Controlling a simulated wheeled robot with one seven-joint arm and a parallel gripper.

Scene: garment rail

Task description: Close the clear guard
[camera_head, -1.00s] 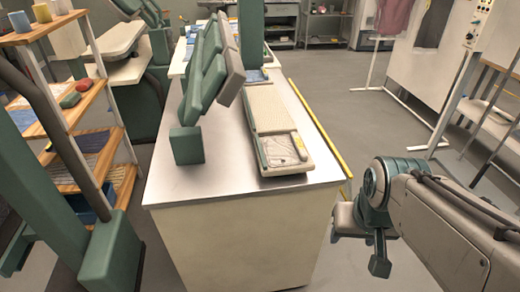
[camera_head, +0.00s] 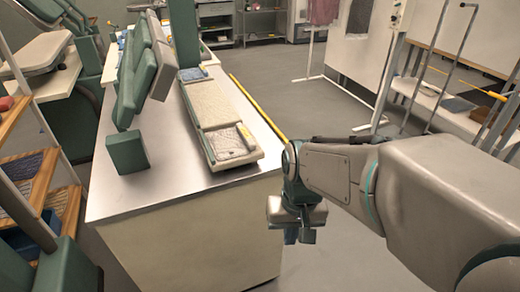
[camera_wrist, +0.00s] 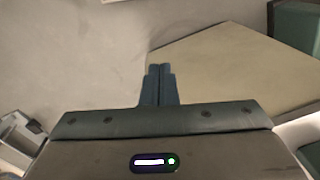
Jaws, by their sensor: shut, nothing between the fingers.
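I cannot make out a clear guard for certain. A flat panel that may be see-through (camera_head: 234,142) lies at the near end of a long cream machine bed (camera_head: 215,106) on the metal-topped counter. My gripper (camera_head: 300,240) hangs in front of the counter's right front corner, below the top's level and apart from the bed. In the wrist view its two dark fingers (camera_wrist: 160,68) are together with nothing between them. They point at a beige surface and the grey floor. No guard shows in the wrist view.
The counter (camera_head: 150,195) fills the middle left, with a raised green padded arm (camera_head: 133,80) above it. A shelf rack (camera_head: 35,165) stands at the left. A yellow strip (camera_head: 258,107) runs along the counter's right side. Floor (camera_head: 310,110) is open to the right; metal frames stand beyond.

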